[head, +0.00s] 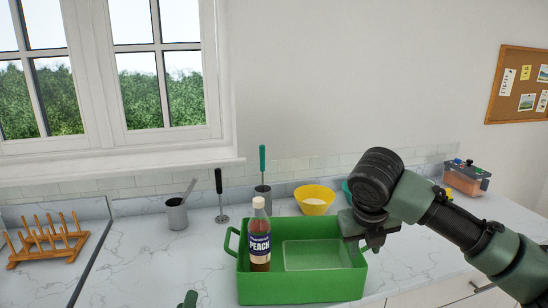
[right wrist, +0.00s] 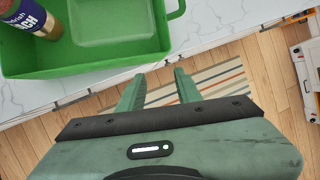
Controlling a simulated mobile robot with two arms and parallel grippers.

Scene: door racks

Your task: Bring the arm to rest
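My right arm comes in from the right in the head view and bends down at the green bin's right end. Its gripper (head: 372,236) is partly hidden by the wrist there. In the right wrist view the right gripper (right wrist: 160,74) has its two green fingers apart with nothing between them, over the floor in front of the counter. Of my left gripper (head: 188,299), only a small green tip shows at the bottom edge of the head view; its opening is hidden.
The green bin (head: 300,291) holds a peach bottle (head: 259,240) standing upright and a clear tray (head: 312,255). Behind it are a yellow bowl (head: 314,200), grey cup (head: 176,214) and black-handled tool (head: 219,190). A wooden rack (head: 45,243) stands left. The front-left counter is clear.

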